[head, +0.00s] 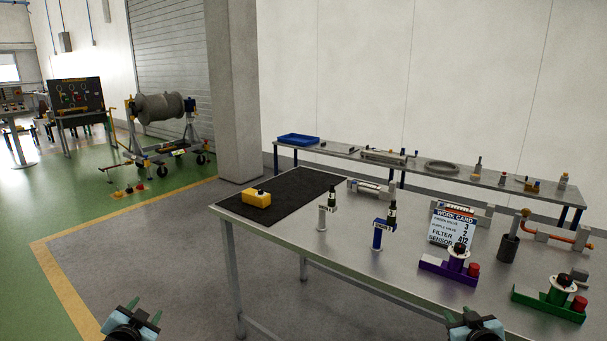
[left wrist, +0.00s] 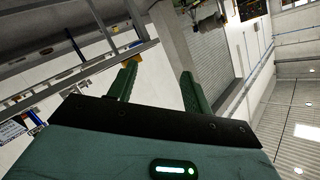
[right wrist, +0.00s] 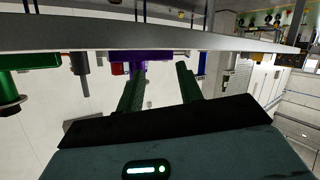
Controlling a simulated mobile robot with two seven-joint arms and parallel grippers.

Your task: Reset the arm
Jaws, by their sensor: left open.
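My left gripper (head: 145,311) shows at the lower left of the head view, in front of the table's left end. Its two green fingers stand apart in the left wrist view (left wrist: 157,72), with nothing between them. My right gripper (head: 480,311) is at the bottom edge of the head view, at the table's near side. Its fingers also stand apart in the right wrist view (right wrist: 160,70) and hold nothing. Both arms are mostly out of the head view.
The metal table (head: 320,262) carries a black mat (head: 300,190), a yellow block (head: 257,199), a work card (head: 452,228), a purple fixture (head: 447,271), a green fixture (head: 548,304) and several small tools. A back bench (head: 340,152) stands behind.

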